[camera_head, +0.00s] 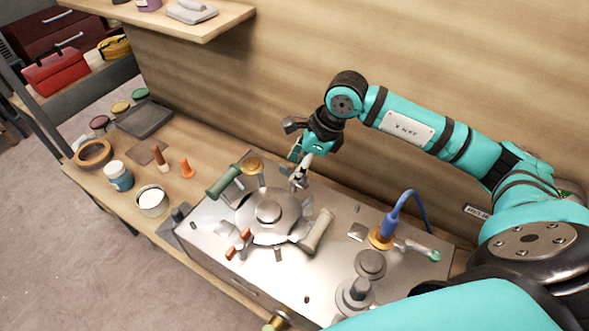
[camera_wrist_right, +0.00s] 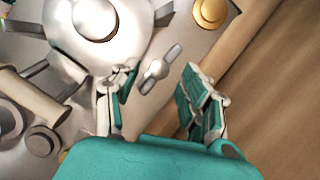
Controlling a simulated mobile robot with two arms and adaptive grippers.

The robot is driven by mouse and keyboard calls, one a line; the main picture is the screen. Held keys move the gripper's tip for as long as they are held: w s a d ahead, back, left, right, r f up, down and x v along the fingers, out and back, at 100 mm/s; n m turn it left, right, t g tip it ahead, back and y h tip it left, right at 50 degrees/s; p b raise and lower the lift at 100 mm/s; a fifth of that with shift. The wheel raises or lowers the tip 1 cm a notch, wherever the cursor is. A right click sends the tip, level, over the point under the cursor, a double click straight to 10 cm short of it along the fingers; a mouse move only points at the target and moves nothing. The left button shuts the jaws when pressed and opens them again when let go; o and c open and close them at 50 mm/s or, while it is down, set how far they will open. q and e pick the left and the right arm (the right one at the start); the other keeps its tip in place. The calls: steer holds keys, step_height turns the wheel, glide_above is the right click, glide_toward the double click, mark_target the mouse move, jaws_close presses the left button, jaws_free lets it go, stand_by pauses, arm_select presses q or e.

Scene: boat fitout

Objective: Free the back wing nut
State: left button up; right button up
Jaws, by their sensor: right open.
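The back wing nut (camera_wrist_right: 157,68) is a small grey metal piece with two flat wings, beside the round steel cover (camera_wrist_right: 75,35) in the right wrist view. My right gripper (camera_wrist_right: 158,82) is open, with one finger on each side of the nut in that view. I cannot tell how far above the nut the fingers are. In the head view the right gripper (camera_head: 299,170) points down at the back edge of the round cover (camera_head: 268,211), and its fingers largely hide the nut. My left gripper is not in view.
A green handle (camera_head: 223,181) and a beige handle (camera_head: 318,230) flank the cover on the steel panel (camera_head: 225,262). A small fitting with orange ends (camera_head: 240,243) is in front. A blue hose fitting (camera_head: 390,222) stands at the right. The wooden wall (camera_head: 300,70) is close behind.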

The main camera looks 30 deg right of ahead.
steer(key=v, duration=0.9)
steer(key=shift+r, duration=0.35)
